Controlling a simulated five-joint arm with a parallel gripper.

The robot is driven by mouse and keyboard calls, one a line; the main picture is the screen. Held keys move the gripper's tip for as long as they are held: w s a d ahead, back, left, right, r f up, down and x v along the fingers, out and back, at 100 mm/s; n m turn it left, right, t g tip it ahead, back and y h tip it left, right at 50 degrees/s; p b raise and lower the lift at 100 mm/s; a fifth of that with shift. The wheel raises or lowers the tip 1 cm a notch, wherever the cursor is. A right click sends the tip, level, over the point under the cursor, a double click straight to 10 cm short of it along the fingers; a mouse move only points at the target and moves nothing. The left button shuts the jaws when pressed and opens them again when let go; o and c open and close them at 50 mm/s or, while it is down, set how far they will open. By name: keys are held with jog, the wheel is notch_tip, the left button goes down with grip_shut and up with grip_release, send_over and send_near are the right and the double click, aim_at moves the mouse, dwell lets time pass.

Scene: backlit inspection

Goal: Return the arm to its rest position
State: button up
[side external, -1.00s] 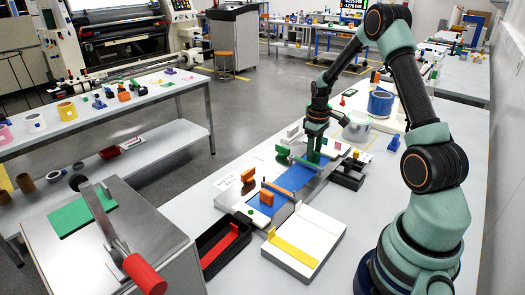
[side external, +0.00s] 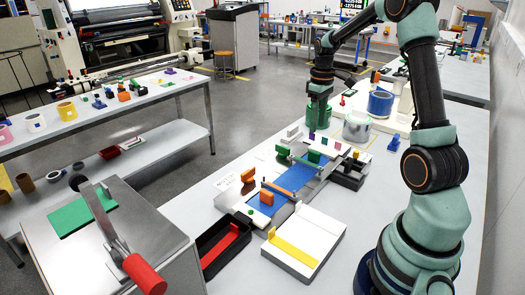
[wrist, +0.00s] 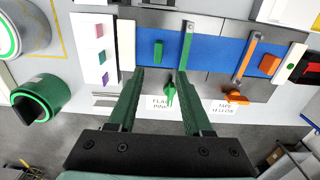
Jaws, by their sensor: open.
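My gripper (side external: 318,118) hangs above the far end of the bench fixture, with its fingers pointing down. In the wrist view my gripper (wrist: 160,75) shows two green fingers spread apart with nothing held between them. Below it lies the blue strip (wrist: 215,45) of the fixture, which also shows in the side view (side external: 293,178). A green block (wrist: 158,51) lies on the strip, ahead of the fingertips. A green lever (wrist: 169,94) shows between the fingers. My arm is raised and bent over the bench.
A white rack (wrist: 93,52) holds pink and purple pieces. An orange block (side external: 267,197) sits on the strip. A white tray (side external: 322,228) and a black bin (side external: 208,238) stand at the near end. A grey can (side external: 357,127) and a blue can (side external: 381,103) stand at the far side.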

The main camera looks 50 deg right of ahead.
jog(key=shift+r, duration=0.35)
jog(key=a+r+t, duration=0.2)
jog(key=a+r, duration=0.6)
jog(key=a, duration=0.5)
jog(key=s+a+t, duration=0.1)
jog(key=s+a, duration=0.2)
jog(key=a, duration=0.4)
jog(key=s+a+r+t, duration=0.1)
jog(key=s+a+t, duration=0.1)
jog(key=s+a, duration=0.2)
jog(key=a, duration=0.3)
jog(key=shift+s+r+t, duration=0.2)
jog(key=shift+s+t, duration=0.05)
jog(key=shift+t, duration=0.05)
